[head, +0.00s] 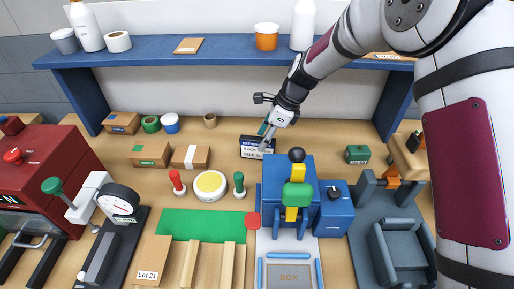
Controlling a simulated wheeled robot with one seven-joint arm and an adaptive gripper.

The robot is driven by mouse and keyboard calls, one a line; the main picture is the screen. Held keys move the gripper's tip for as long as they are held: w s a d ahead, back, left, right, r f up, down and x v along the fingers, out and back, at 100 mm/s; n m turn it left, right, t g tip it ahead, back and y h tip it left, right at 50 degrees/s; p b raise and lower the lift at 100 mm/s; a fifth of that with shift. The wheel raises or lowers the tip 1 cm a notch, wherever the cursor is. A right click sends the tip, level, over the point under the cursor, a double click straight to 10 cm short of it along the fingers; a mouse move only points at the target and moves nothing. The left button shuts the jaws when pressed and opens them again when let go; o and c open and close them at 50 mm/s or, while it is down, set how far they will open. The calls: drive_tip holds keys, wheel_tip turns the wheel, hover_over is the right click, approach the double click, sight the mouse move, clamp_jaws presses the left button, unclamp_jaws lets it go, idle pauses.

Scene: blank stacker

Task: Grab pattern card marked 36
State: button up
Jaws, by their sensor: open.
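No marking 36 can be read in the head view, so I cannot pick out the pattern card. A small dark box (257,152) with a pale, partly legible label stands at the back middle of the bench. A thin teal piece (263,128) shows just above the box; I cannot tell whether it is a card or part of something else. My gripper (267,138) is open and points down at the top right of this box. Its fingers partly cover the box, and whether they touch anything is too small to tell.
A blue shelf (225,50) spans the back above the bench. Cardboard boxes (190,157) and tape rolls lie to the left. A dial gauge (118,202) stands front left.

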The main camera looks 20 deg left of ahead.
sight(253, 148)
drive_tip(key=shift+s+a, duration=0.1)
drive_tip(key=shift+a, duration=0.5)
drive_tip(key=x, duration=0.4)
drive_tip(key=shift+s+a+f+p, duration=0.1)
drive_tip(key=shift+a+f+p, duration=0.05)
drive_tip(key=shift+a+p, duration=0.2)
drive_tip(key=shift+a+f, duration=0.15)
drive_tip(key=shift+f, duration=0.15)
drive_tip(key=shift+f, duration=0.25)
drive_tip(key=shift+c, duration=0.3)
clamp_jaws()
